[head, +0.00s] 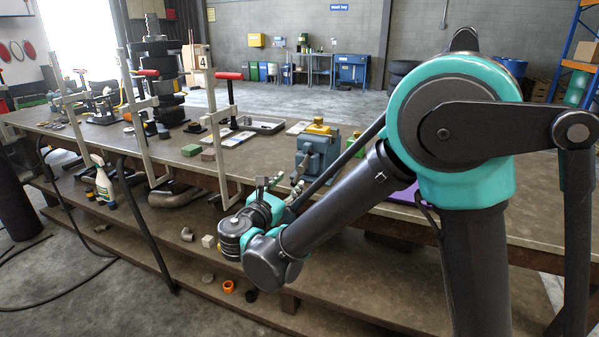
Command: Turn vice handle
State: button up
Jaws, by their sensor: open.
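The blue-grey vice (319,157) stands on the near side of the workbench, in the middle of the head view. A yellow part (318,129) sits on top of it. A metal piece that looks like the vice handle (297,177) shows at the vice's near left side, just above my gripper. My gripper (270,183) is open, its fingers pointing up toward the vice from in front of the bench edge. The fingers are small here, and I cannot tell whether they touch the handle. My arm hides part of the vice's lower right side.
The long workbench (440,200) runs across the view. Clamps with red handles (229,76) stand along its near edge to the left.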

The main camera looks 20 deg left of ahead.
jog(key=w, duration=0.8)
jog(key=shift+w+d, duration=0.25)
jog(key=shift+d, duration=0.1)
jog(key=shift+c, duration=0.3)
grip_shut()
